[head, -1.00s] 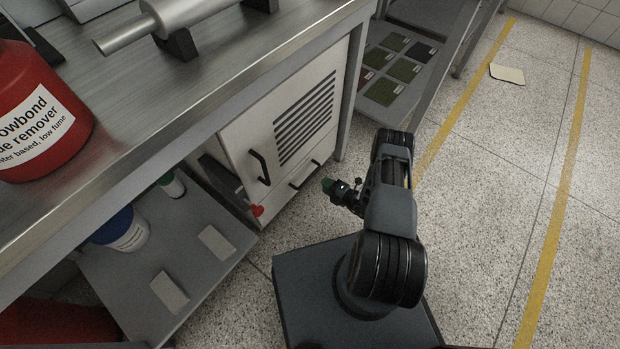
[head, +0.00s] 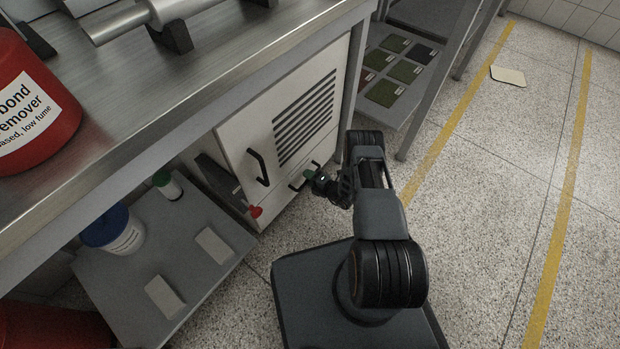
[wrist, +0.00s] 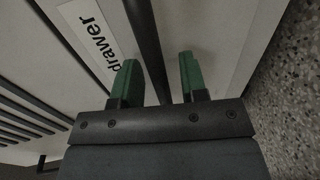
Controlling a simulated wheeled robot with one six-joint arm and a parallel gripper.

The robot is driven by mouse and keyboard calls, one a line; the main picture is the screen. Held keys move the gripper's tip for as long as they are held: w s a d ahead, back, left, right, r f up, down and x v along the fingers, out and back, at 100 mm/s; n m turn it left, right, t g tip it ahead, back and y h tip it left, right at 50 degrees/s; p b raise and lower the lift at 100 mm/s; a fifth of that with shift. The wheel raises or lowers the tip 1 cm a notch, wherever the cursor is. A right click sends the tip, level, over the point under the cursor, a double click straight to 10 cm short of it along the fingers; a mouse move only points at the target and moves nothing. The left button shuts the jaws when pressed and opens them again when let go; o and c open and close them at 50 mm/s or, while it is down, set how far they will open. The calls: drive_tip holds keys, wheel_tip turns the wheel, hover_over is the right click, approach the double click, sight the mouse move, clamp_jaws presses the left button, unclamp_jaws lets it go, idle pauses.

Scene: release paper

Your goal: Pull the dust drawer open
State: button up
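The dust drawer (head: 329,147) is the low front panel of a white cabinet under the bench, and it looks shut. Its dark bar handle (head: 293,187) is partly hidden by my gripper (head: 309,175) in the head view. In the wrist view the handle (wrist: 146,40) runs between the two green fingertips of my gripper (wrist: 160,78). The fingers are open, one on each side of the bar, with a visible gap to it on both sides. A white label reading "drawer" (wrist: 100,35) is on the drawer front (wrist: 200,25).
Above the drawer is a cabinet door with a vertical handle (head: 258,167) and a slotted vent (head: 303,117). A red knob (head: 256,211) sits at the cabinet's lower left corner. A low shelf (head: 215,283) with containers is at left. Open speckled floor (head: 480,220) lies to the right.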

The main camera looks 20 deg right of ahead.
clamp_jaws()
drive_tip(key=shift+d, duration=0.1)
idle(0.3)
